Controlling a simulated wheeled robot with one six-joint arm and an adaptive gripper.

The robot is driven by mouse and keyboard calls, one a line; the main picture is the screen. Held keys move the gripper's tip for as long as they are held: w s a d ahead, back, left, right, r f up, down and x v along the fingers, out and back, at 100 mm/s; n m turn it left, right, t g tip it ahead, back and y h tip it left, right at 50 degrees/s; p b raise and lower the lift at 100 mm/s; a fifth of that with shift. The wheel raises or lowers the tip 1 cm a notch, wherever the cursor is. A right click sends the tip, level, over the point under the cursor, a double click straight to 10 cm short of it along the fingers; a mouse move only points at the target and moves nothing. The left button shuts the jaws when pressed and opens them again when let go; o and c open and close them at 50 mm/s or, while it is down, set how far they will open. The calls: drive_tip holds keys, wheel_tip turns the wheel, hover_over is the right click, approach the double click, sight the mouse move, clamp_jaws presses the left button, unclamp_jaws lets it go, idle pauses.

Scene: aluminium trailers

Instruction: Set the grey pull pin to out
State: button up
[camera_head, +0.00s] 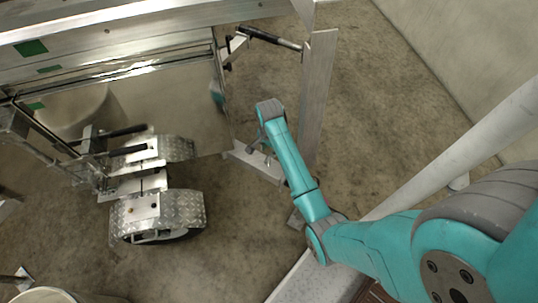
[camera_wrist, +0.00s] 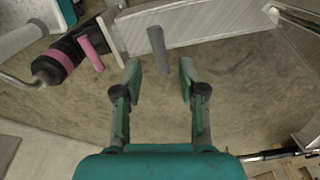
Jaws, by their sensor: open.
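The grey pull pin (camera_wrist: 156,48) shows as a short grey cylinder near the top middle of the wrist view, against a pale metal plate. My gripper (camera_wrist: 160,78) is open and empty below it in that view. The grey pin lines up with the gap between the two fingertips, a little beyond them. I cannot tell exactly how far apart they are or how far out the pin stands. In the head view the pin is too small to make out, and my arm hides part of that area.
A pink cylinder (camera_wrist: 92,52) stands left of the grey pin, beside a black fitting with a pink band (camera_wrist: 58,60). A metal plate (camera_wrist: 195,24) runs behind them. In the head view an aluminium trailer with chequer-plate mudguards (camera_head: 160,212) is at left. Bare floor (camera_head: 400,110) lies at right.

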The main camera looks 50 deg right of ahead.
sight(268, 158)
wheel_tip(268, 158, up, 5)
drive_tip(key=shift+r, duration=0.1)
idle(0.7)
drive_tip(key=s+a+f+n+t+h, duration=0.1)
drive_tip(key=s+a+f+n+t, duration=0.25)
drive_tip(key=s+a+f, duration=0.4)
drive_tip(key=s+a+r+n+t, duration=0.25)
drive_tip(key=s+a+n, duration=0.25)
drive_tip(key=s+a, duration=0.25)
drive_tip(key=s+a+r+n+t, duration=0.2)
drive_tip(key=s+r, duration=0.3)
drive_tip(key=r, duration=0.3)
drive_tip(key=s+a+r+n+t, duration=0.2)
drive_tip(key=s+r+n+t, duration=0.2)
drive_tip(key=r, duration=0.5)
drive_tip(key=s+a+r+n+t+y, duration=0.1)
drive_tip(key=s+a+r+n+t, duration=0.1)
drive_tip(key=s+r, duration=0.6)
drive_tip(key=shift+s+a+r+n+t, duration=0.2)
drive_tip(key=shift+a+n+t, duration=0.2)
drive_tip(key=shift+n, duration=0.35)
